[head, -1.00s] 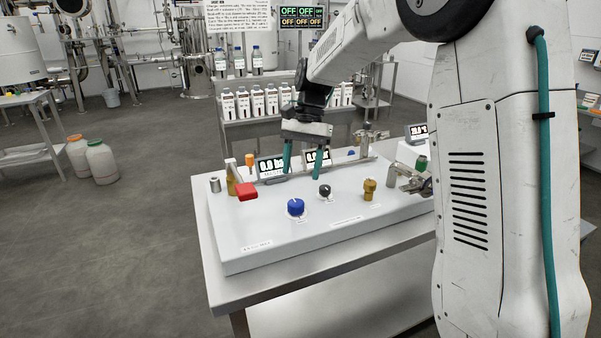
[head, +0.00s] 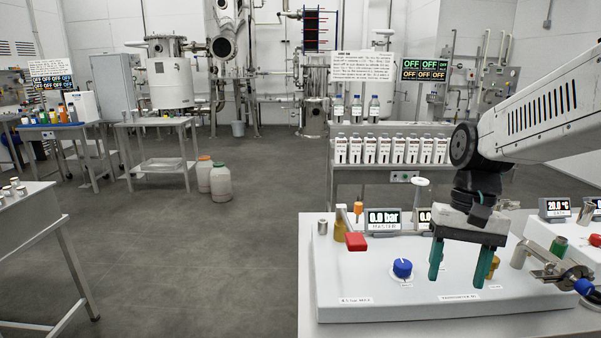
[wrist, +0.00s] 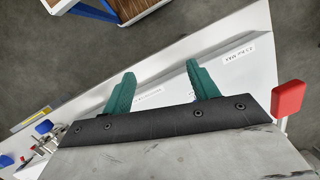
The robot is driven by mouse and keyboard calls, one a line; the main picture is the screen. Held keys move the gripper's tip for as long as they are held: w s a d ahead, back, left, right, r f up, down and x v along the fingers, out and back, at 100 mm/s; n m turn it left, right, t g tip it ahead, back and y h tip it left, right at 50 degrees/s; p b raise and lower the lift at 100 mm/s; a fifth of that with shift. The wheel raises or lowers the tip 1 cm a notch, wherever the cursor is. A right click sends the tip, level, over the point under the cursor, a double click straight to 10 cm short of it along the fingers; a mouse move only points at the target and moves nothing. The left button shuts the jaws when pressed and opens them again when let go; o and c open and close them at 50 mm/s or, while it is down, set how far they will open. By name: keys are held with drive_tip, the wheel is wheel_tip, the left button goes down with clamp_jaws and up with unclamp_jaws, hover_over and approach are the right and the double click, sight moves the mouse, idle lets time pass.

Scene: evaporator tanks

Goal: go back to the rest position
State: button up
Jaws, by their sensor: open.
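My gripper (head: 461,262) has two green fingers spread apart with nothing between them. It points down over the right part of the white control panel (head: 350,285) in the head view. In the wrist view the fingers (wrist: 158,88) also stand apart and empty, above the panel's white surface and its edge. The arm reaches in from the right and hides part of the panel, including most of a brass knob (head: 494,265) behind a finger. The blue knob (head: 402,268) and the red handle (head: 356,241) are left of the gripper, apart from it.
A display reading 0.0 bar (head: 382,220) stands at the panel's back. A metal clamp fitting (head: 560,275) is right of the gripper. Bottles (head: 385,150) line a shelf behind. Two drums (head: 220,182) stand on the floor. Open grey floor (head: 190,260) lies to the left.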

drive_tip(key=s+r+n+t+h, duration=0.1)
drive_tip(key=s+n+t, duration=0.1)
drive_tip(key=s, duration=1.4)
drive_tip(key=shift+r+n+t, duration=0.35)
drive_tip(key=shift+n+t, duration=0.05)
drive_tip(key=shift+t, duration=0.5)
drive_tip(key=shift+s, duration=0.1)
